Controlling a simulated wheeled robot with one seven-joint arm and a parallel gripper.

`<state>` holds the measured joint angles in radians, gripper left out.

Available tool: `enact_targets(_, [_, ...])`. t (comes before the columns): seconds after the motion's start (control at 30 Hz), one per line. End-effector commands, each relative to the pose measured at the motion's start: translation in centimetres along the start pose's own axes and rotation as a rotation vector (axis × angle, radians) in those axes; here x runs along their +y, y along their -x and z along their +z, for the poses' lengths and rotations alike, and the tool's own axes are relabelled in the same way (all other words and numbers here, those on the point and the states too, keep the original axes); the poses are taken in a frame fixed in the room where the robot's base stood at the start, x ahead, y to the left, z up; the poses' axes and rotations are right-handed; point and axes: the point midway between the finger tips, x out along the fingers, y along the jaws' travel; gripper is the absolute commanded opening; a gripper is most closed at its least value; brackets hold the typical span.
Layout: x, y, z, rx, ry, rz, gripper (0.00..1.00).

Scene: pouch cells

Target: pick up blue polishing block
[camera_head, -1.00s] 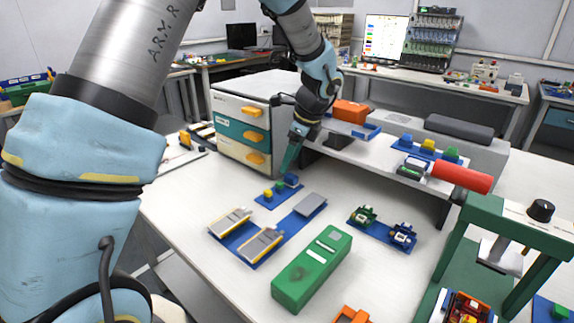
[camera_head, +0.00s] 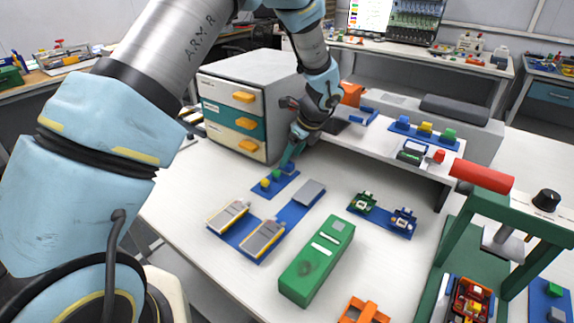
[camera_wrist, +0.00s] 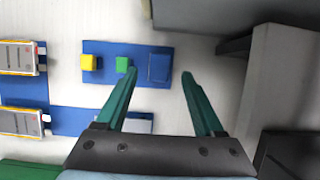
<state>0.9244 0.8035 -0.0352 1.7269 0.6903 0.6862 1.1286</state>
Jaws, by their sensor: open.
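The blue polishing block (camera_wrist: 158,67) lies at the right end of a small blue mat (camera_wrist: 105,76) in the wrist view, beside a green block (camera_wrist: 122,64) and a yellow block (camera_wrist: 88,62). My gripper (camera_wrist: 160,72) is open and empty. Its two green fingers appear on either side of the blue block in the picture; the height gap is unclear. In the head view my gripper (camera_head: 286,160) points down by the blue block (camera_head: 290,168), partly covering it.
A drawer cabinet (camera_head: 246,76) stands behind my gripper on the left. A raised shelf (camera_head: 435,163) to the right holds another blue, yellow and green set (camera_head: 425,129). Pouch cells on a blue tray (camera_head: 262,256) and a green case (camera_head: 317,262) lie in front.

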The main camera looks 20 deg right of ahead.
Motion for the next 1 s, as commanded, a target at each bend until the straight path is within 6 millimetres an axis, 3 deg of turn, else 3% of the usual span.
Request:
enact_targets(0.2, [0.2,-2.8,0.0,0.000,-0.001,0.002,0.70])
enact_targets(0.5, [0.1,-3.4,0.0,0.000,0.000,0.000,0.70])
enact_targets(1.0, [0.1,-3.4,0.0,0.000,0.000,0.000,0.14])
